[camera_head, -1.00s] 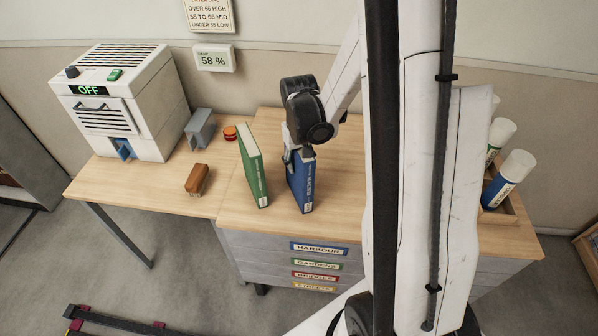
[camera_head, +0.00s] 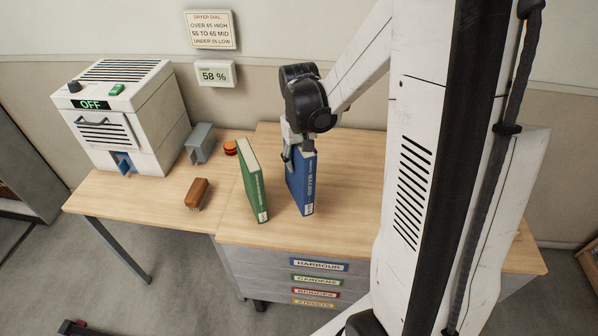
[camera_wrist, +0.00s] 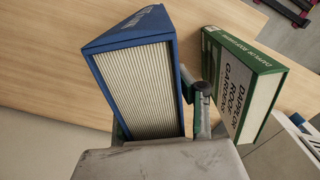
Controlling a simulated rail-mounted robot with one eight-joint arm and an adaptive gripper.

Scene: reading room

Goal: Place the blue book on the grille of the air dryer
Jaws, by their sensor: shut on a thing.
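The blue book (camera_head: 304,182) stands upright on the right part of the desk, and my gripper (camera_head: 299,152) is shut on its upper end. In the wrist view the blue book (camera_wrist: 138,85) fills the middle between my fingers, its page edges facing the camera. The air dryer (camera_head: 124,118) is a white box at the left, with a dark slatted grille (camera_head: 120,70) on its top. The grille looks bare. The dryer's display reads OFF, with a dark knob and a green switch on top.
A green book (camera_head: 253,181) stands just left of the blue one. A brown brush (camera_head: 197,194), grey metal holder (camera_head: 200,143) and red button-like disc (camera_head: 231,147) lie between books and dryer. A wall sign (camera_head: 211,29) and a 58 % readout (camera_head: 215,74) hang behind.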

